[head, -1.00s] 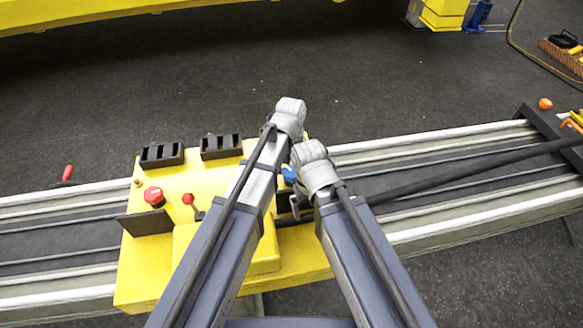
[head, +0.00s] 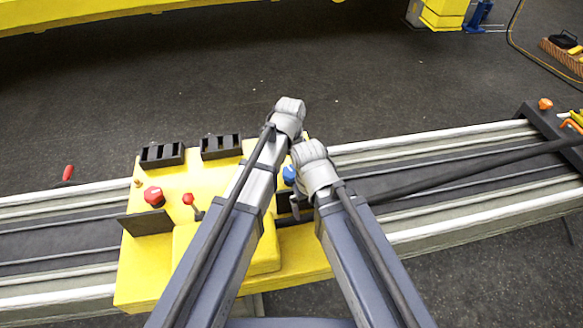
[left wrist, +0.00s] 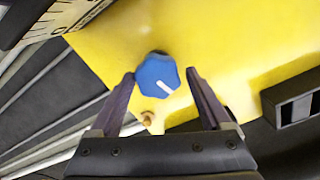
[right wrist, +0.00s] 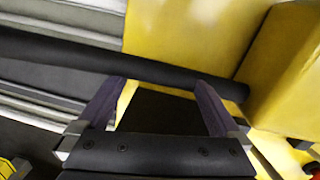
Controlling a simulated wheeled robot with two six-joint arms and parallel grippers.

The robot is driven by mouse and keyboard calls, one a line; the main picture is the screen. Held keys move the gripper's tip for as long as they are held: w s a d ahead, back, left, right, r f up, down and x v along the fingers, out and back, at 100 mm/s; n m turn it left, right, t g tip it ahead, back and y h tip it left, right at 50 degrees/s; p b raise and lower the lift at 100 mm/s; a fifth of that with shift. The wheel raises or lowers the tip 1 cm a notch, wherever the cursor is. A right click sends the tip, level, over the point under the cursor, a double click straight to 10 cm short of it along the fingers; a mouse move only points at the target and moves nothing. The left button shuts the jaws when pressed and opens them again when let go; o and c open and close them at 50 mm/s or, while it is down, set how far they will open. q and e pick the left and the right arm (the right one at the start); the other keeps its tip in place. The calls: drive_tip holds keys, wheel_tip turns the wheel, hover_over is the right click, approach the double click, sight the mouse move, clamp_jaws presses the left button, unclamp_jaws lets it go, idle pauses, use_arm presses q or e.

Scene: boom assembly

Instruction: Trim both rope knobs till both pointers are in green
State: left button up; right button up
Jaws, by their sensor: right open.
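A blue knob (head: 289,175) with a white pointer line sits on the yellow housing (head: 140,265), partly hidden by my right wrist. In the left wrist view the blue knob (left wrist: 157,75) lies between the fingertips of my left gripper (left wrist: 160,76), with its line towards the lower right. The left fingers are spread, with a small gap at the right. My right gripper (right wrist: 160,88) is open over a black bar (right wrist: 150,70); nothing is clearly held. Both fingertip pairs are hidden in the head view. A scale plate (left wrist: 62,18) shows black ticks; no green zone or scale pointer is visible.
A red knob (head: 153,196) and a small red-topped lever (head: 189,199) stand on the housing's left. Black slotted blocks (head: 221,147) line its back edge. Pale rails (head: 450,135) run across. My arms lie close together.

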sight(290, 171)
use_arm(q)
drive_tip(key=o, duration=0.3)
use_arm(e)
drive_tip(key=shift+a, duration=0.1)
use_arm(q)
drive_tip(key=shift+r, duration=0.1)
use_arm(e)
drive_tip(key=shift+r, duration=0.1)
use_arm(q)
wheel_tip(290, 171, up, 8)
drive_tip(key=p, duration=0.8)
drive_tip(key=shift+f, duration=0.2)
use_arm(e)
wheel_tip(290, 171, up, 8)
use_arm(q)
drive_tip(key=shift+f, duration=0.15)
use_arm(e)
drive_tip(key=shift+f, duration=0.3)
use_arm(q)
wheel_tip(290, 171, down, 8)
drive_tip(key=b, duration=0.8)
drive_tip(key=shift+d, duration=0.1)
use_arm(e)
wheel_tip(290, 171, down, 8)
drive_tip(key=shift+r, duration=0.15)
use_arm(q)
drive_tip(key=shift+r, duration=0.2)
drive_tip(key=shift+r, duration=0.1)
use_arm(e)
drive_tip(key=shift+r, duration=0.1)
